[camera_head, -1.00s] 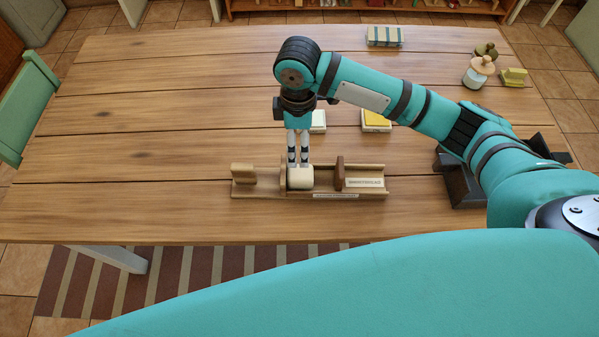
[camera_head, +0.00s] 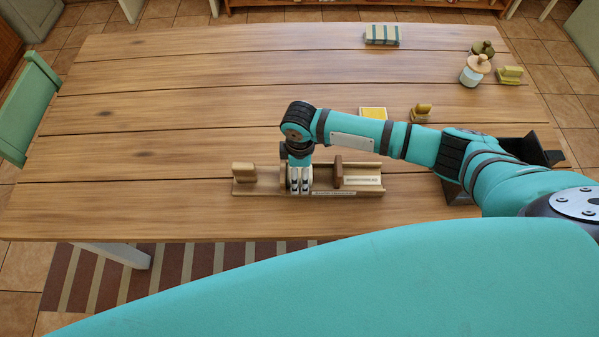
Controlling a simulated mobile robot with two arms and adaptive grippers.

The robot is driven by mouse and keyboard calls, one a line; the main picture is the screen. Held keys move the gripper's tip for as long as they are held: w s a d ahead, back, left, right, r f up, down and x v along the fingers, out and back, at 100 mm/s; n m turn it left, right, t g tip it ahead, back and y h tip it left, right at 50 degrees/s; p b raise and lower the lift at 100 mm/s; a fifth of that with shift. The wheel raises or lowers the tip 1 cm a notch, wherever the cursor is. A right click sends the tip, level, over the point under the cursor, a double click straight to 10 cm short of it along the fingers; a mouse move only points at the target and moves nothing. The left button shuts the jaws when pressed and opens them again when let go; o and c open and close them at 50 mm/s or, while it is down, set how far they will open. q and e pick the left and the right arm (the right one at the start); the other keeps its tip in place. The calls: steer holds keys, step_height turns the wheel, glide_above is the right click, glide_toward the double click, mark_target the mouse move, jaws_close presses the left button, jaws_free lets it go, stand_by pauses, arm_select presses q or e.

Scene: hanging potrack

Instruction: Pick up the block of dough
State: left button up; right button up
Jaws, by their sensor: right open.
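The block of dough sat in the wooden holder (camera_head: 262,189) on the table; now it is mostly or wholly hidden behind my right gripper. My right gripper (camera_head: 299,187) points down into the middle of the holder, where the dough was seen. Its fingers are open, and I cannot tell whether they touch the dough. My left gripper is not in view.
The holder has an upright brown divider (camera_head: 339,172) just right of my gripper and a wooden block (camera_head: 243,172) at its left end. Behind stand a yellow-topped box (camera_head: 373,113), a striped item (camera_head: 382,35) and a jar (camera_head: 475,70). The table's left side is clear.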

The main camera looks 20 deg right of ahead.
steer(key=c, duration=1.5)
